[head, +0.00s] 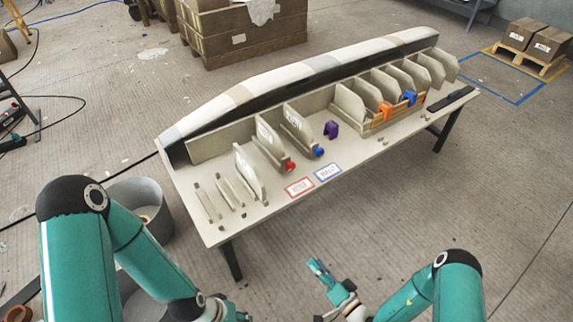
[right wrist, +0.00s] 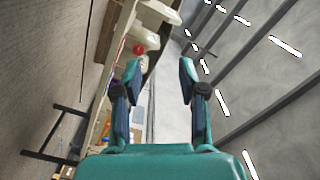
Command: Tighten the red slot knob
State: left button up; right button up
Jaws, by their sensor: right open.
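The red knob (head: 289,166) sits at the front foot of an upright beige panel on the mould table. It also shows in the right wrist view (right wrist: 139,49), beyond the fingertips and towards the left finger. A blue knob (head: 318,152) sits at the foot of the neighbouring panel, right of the red one. My right gripper (head: 320,268) is in front of the table, well apart from the red knob. In the right wrist view its two fingers (right wrist: 159,78) are spread with nothing between them. My left arm is at the lower left; its gripper is out of view.
The table (head: 220,232) carries slotted panels and a long curved mould (head: 240,94). A purple clip (head: 331,130), an orange clip (head: 384,110) and a blue clip (head: 409,97) are farther right. Red-edged (head: 299,187) and blue-edged (head: 328,172) cards lie in front. A grey bin (head: 148,190) stands left.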

aim_at(290, 167)
jog(key=i, duration=0.85)
jog(key=z, duration=0.05)
